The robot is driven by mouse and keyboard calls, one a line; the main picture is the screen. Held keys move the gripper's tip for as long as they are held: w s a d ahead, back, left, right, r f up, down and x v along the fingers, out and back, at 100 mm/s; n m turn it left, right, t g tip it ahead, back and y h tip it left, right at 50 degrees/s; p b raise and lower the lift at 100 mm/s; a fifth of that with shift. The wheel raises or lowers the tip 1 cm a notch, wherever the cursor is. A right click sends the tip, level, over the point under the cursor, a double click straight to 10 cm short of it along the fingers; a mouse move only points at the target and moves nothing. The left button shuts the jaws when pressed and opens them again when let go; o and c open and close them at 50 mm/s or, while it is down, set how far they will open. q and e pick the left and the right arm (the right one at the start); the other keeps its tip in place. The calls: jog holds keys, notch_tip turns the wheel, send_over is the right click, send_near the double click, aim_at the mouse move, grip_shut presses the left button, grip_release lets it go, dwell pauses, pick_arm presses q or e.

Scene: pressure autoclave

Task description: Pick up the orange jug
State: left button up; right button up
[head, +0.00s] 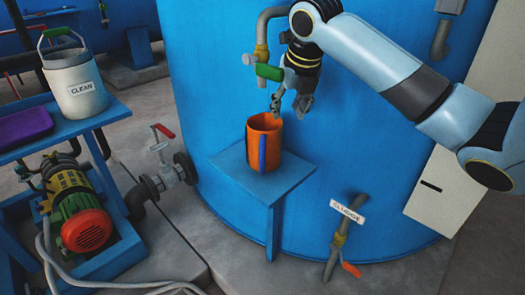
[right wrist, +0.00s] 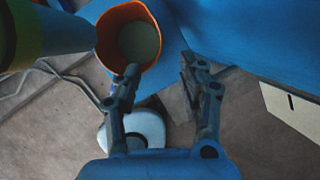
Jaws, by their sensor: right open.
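The orange jug (head: 258,143) stands upright on a small blue shelf (head: 228,166) in front of the large blue tank, its blue handle (head: 262,153) facing the head camera. In the right wrist view the jug (right wrist: 104,38) shows from above, with something pale inside. My right gripper (head: 288,106) is just above the jug's rim, pointing down. In the right wrist view the gripper (right wrist: 160,72) is open and nothing is between its fingers; its left finger overlaps the jug's lower rim in the picture. I cannot tell whether they touch. My left gripper is not in view.
A pipe labelled SLUDGE (head: 335,240) is below right. On the left stand a bench with a CLEAN bucket (head: 74,82), a purple tray (head: 22,127) and a pump (head: 75,205).

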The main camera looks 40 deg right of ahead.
aim_at(278, 135)
jog(key=x, duration=0.3)
jog(key=b+x, duration=0.1)
jog(key=x, duration=0.3)
jog(key=b+x, duration=0.1)
jog(key=x, duration=0.2)
jog(key=shift+w+a+f, duration=0.25)
jog(key=shift+w+a, duration=0.05)
grip_shut()
jog(key=shift+r, duration=0.1)
